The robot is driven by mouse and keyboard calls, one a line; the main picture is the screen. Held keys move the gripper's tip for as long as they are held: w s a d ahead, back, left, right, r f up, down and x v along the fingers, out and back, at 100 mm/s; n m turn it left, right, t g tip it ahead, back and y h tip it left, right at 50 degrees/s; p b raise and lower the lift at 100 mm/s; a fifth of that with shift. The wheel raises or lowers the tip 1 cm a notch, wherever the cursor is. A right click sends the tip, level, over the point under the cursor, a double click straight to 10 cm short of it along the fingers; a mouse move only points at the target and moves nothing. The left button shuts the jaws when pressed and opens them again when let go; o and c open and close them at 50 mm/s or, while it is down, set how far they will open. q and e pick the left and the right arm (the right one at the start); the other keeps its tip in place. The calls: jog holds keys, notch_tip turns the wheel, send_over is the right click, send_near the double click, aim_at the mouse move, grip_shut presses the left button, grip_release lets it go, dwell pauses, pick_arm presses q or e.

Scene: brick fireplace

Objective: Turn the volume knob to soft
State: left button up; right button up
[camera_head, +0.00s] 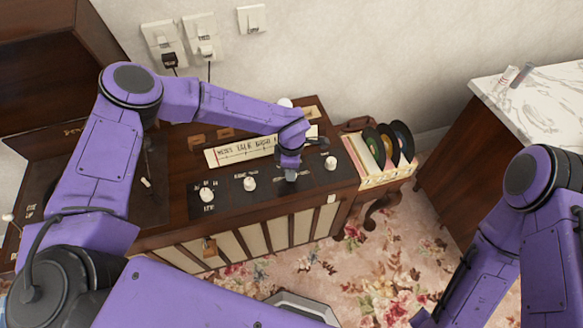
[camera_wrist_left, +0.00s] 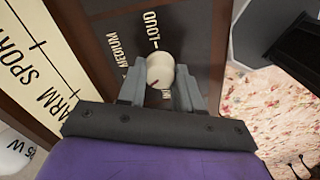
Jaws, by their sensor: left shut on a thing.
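The volume knob (camera_wrist_left: 160,70) is a small cream knob on the dark control panel (camera_head: 225,205) of the wooden radio cabinet. In the left wrist view the words MEDIUM and LOUD show beside it. My left gripper (camera_head: 291,175) reaches down onto the panel from above. In the left wrist view its two grey fingers stand on either side of the knob, shut on it. In the head view the gripper covers this knob. My right arm is at the lower right; only a dark bit of its gripper (camera_head: 424,318) shows, apart from the radio.
Other cream knobs sit on the panel, two to the left (camera_head: 249,183) and one to the right (camera_head: 330,162). A record rack (camera_head: 385,178) stands just right of the radio. A marble-topped cabinet (camera_head: 545,100) is at the right. Flowered carpet (camera_head: 350,265) lies in front.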

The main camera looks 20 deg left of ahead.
pick_arm(q)
jog(key=o, duration=1)
jog(key=shift+r, duration=0.1)
jog(key=shift+o, duration=0.2)
jog(key=shift+r, duration=0.1)
notch_tip(320, 180, up, 10)
jog(key=b, duration=0.1)
jog(key=shift+r, duration=0.2)
jog(key=shift+f, duration=0.1)
